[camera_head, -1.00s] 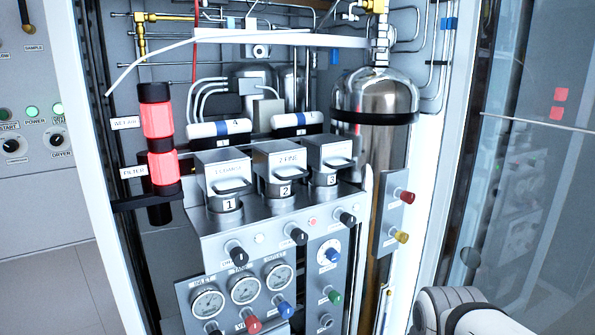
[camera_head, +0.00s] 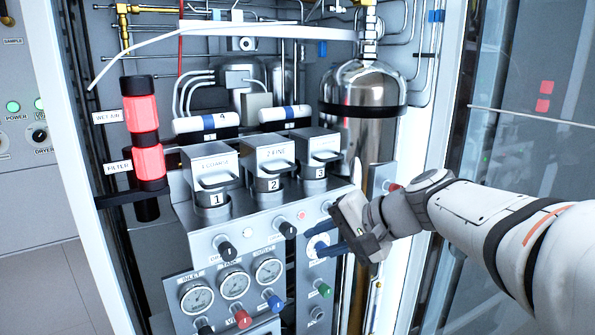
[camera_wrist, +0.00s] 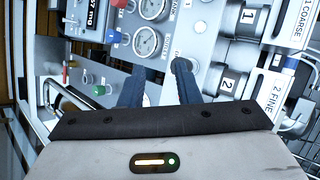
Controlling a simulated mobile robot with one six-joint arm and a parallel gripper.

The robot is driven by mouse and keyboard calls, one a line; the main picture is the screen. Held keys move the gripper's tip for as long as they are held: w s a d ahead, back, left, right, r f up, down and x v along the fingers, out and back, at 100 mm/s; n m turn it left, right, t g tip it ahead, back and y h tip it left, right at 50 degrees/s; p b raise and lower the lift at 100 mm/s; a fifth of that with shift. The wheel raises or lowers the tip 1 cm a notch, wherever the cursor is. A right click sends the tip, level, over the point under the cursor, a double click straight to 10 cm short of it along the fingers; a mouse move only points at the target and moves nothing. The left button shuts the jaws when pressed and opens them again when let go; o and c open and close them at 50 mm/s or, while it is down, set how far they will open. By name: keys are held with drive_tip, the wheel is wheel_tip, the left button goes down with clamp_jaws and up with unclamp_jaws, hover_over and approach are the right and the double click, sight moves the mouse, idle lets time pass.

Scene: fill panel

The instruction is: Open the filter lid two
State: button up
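Filter lid two (camera_head: 268,155) is the middle of a row of metal box-like lids, labelled "2 FINE", with a handle on its front. It looks closed over the canister marked 2 (camera_head: 272,186). In the wrist view the lid (camera_wrist: 270,95) appears sideways at the right. My gripper (camera_head: 312,240) is in front of the panel, below and right of lid two, and not touching its handle. In the wrist view the gripper's two dark blue fingers (camera_wrist: 158,80) are apart with nothing held between them.
Lid one (camera_head: 212,165) and lid three (camera_head: 318,146) flank lid two closely. Black knobs (camera_head: 288,230) project from the panel below, with gauges (camera_head: 235,285) lower. A steel cylinder (camera_head: 365,90) stands at the right. A white hose (camera_head: 230,30) crosses above.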

sight(284, 170)
drive_tip(key=w+r+m+t+y, duration=0.2)
drive_tip(key=w+r+t+y, duration=0.15)
drive_tip(key=w+r, duration=0.5)
drive_tip(key=shift+g, duration=0.35)
drive_tip(key=a, duration=0.2)
drive_tip(key=w+a, duration=0.1)
drive_tip(key=a, duration=0.1)
drive_tip(key=w+a+p, duration=0.1)
drive_tip(key=a, duration=0.1)
drive_tip(key=shift+w+r, duration=0.2)
clamp_jaws()
